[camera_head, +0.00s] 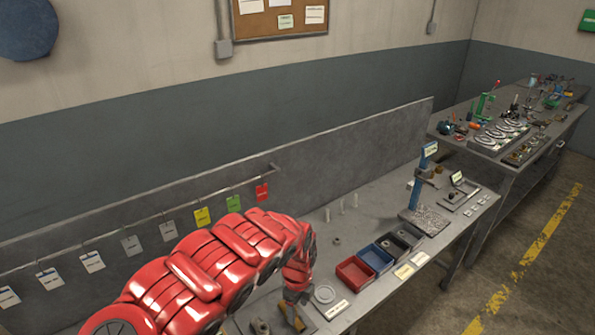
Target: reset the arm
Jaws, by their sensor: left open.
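My red left arm (215,262) reaches in from the lower left over the workbench (375,205). Its wrist bends down at the end. My left gripper (291,318) is open, low over the near part of the bench, beside a round light disc (324,293). The gripper is small in the picture and what lies right under it is partly hidden. My right gripper is not in view.
A red bin (355,271), a blue bin (376,256) and dark bins stand right of the gripper. A press-like stand (425,190) is farther back. Tags (167,231) hang on a rail behind my arm. A second cluttered bench (505,140) stands at the right.

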